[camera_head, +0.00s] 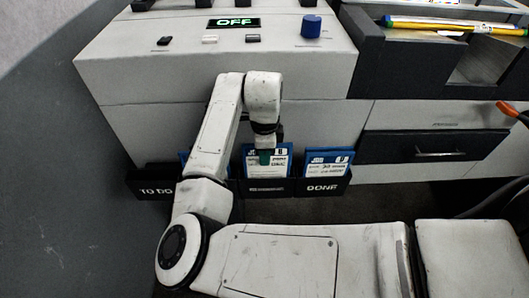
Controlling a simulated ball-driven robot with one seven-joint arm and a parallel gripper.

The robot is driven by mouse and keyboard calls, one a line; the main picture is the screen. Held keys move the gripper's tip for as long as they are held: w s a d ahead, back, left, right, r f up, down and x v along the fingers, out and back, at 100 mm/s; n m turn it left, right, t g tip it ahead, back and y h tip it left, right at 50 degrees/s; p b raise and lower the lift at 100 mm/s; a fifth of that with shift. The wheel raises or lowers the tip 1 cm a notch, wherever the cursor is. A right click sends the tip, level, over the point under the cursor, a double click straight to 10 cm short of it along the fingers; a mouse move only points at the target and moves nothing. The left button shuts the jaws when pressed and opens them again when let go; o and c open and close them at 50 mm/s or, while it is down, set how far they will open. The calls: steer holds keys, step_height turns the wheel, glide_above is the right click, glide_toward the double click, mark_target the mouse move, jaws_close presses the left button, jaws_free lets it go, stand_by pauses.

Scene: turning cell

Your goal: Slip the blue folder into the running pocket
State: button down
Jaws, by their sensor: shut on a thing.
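A blue folder (252,164) with a white job label is upright at the middle pocket (266,188) of the black rack. Its lower edge meets the top of the pocket front, and it appears to stand in the pocket; how deep I cannot tell. The pocket's label is too small to read. My gripper (265,156) is shut on the folder's upper part, coming down from above. Its fingers cover part of the label.
The "TO DO" pocket (155,189) is at left, with a bit of blue (183,157) behind my arm. The "DONE" pocket (322,188) holds another blue folder (328,163). The machine (130,85) with an "OFF" display rises behind. A drawer (420,147) is at right.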

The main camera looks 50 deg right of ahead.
steer(key=c, duration=0.6)
jaws_free()
steer(key=shift+o, duration=0.2)
stand_by(0.4)
steer(key=shift+r+p, duration=4.1)
steer(key=shift+r, duration=0.95)
